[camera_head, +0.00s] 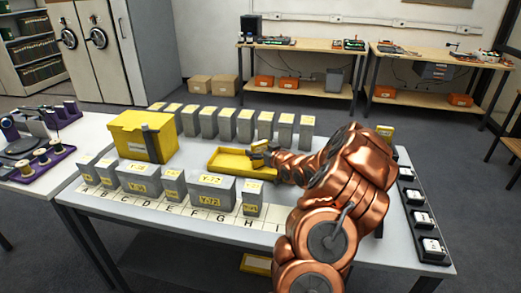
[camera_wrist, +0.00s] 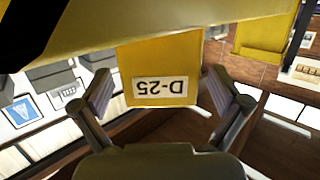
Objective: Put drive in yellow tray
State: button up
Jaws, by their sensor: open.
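The yellow tray (camera_head: 225,161) lies on the grey table, shallow and open on top. My gripper (camera_head: 262,156) is at its right end, with the arm reaching in from the right. A small yellow piece (camera_head: 260,146) shows at the gripper, probably the drive. In the wrist view a yellow block (camera_wrist: 160,65) labelled D-25, seen upside down, lies between my two spread fingers. Gaps show on both sides, so the fingers (camera_wrist: 165,98) are open. Whether the block rests on the tray is hidden.
A yellow bin (camera_head: 133,140) stands left of the tray. Grey boxes with yellow labels (camera_head: 210,190) line the front lettered strip, and several more (camera_head: 225,122) stand behind the tray. Black units with white labels (camera_head: 425,220) line the right edge.

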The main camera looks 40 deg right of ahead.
jog(key=shift+s+r, duration=0.1)
jog(key=shift+s, duration=0.2)
jog(key=b+v, duration=0.1)
jog(key=v, duration=0.6)
jog(key=shift+r, duration=0.1)
dwell(0.3)
